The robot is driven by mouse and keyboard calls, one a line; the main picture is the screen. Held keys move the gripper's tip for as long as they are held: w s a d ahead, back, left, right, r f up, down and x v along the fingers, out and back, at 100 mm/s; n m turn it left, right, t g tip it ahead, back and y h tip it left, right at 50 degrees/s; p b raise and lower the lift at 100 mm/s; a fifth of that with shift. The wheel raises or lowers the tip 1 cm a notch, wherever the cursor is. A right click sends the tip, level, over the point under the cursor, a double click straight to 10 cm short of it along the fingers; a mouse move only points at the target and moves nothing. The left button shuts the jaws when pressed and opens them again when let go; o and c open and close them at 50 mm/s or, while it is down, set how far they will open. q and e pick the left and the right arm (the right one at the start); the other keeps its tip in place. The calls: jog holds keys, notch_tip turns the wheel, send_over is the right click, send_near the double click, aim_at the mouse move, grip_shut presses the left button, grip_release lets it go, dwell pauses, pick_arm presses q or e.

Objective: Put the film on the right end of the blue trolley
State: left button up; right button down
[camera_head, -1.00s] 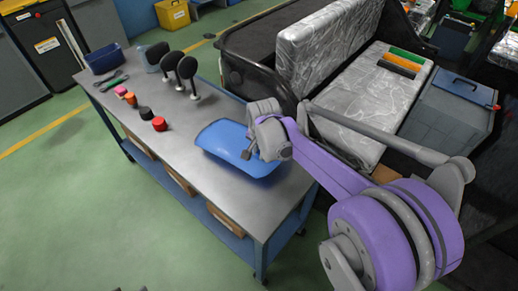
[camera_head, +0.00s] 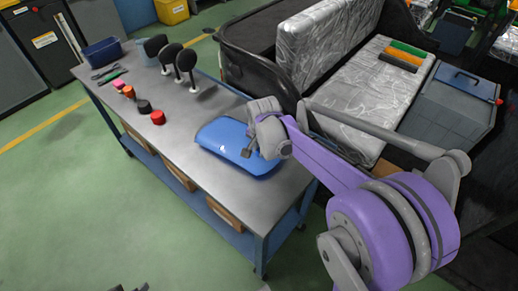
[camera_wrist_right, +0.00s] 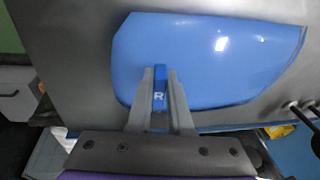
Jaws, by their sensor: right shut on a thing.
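The film, a glossy blue curved sheet (camera_head: 222,140), lies at or just above the right end of the blue trolley, over its grey top (camera_head: 170,150); I cannot tell whether it touches. My right gripper (camera_head: 247,150) is at the right edge of the film, shut on it. In the right wrist view, the fingers (camera_wrist_right: 160,90) close on a blue piece marked R at the edge of the blue sheet (camera_wrist_right: 205,60). My left gripper is not clearly visible; only small dark bits show at the bottom edge.
Red, black and orange rolls (camera_head: 144,107), round black pads on stands (camera_head: 186,62) and a dark blue bin (camera_head: 102,52) stand on the trolley's left part. The rickshaw with silver-wrapped seats (camera_head: 345,105) is close behind the right end. Green floor is free in front.

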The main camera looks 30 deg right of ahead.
jog(key=shift+s+b+x, duration=0.2)
jog(key=shift+b+x, duration=0.45)
jog(key=shift+x, duration=0.3)
jog(key=c, duration=0.8)
grip_release()
jog(key=shift+a, duration=0.15)
jog(key=shift+o, duration=0.2)
jog(key=d+p+v, duration=0.1)
jog(key=v, duration=0.9)
jog(key=shift+a+r, duration=0.4)
jog(key=shift+a, duration=0.05)
jog(key=s+a+n+t+p, duration=0.1)
jog(key=s+a+n+p, duration=0.2)
jog(key=s+a+n, duration=0.2)
jog(key=s+a+f+n+t+y+p, duration=0.1)
jog(key=s+a+n+p, duration=0.2)
jog(key=s+a+n, duration=0.2)
jog(key=s+n, duration=0.3)
jog(key=s, duration=0.4)
jog(key=shift+s+a+t+p, duration=0.2)
jog(key=shift+s+t+p, duration=0.1)
jog(key=shift+t, duration=0.1)
